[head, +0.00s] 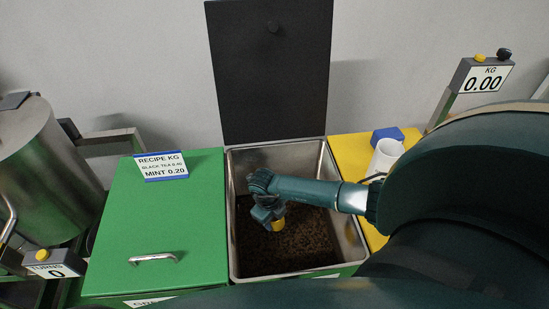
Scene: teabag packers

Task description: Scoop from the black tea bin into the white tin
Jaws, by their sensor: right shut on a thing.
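The black tea bin (238,200) is an open steel bin, with dark brown loose tea (305,245) covering its bottom. Its black lid (270,70) stands raised against the wall. My right arm reaches in from the right over the bin. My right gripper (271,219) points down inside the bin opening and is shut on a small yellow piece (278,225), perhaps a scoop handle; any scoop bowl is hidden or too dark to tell. A white tin (386,156) stands on the yellow surface right of the bin, partly behind my arm. My left gripper is not in view.
A closed green lid (150,225) with a recipe card (161,165) lies left of the bin. A blue block (387,135) is beside the tin. A scale display (483,79) reads 0.00. A steel drum (45,170) and a turns counter (54,270) reading 0 stand left.

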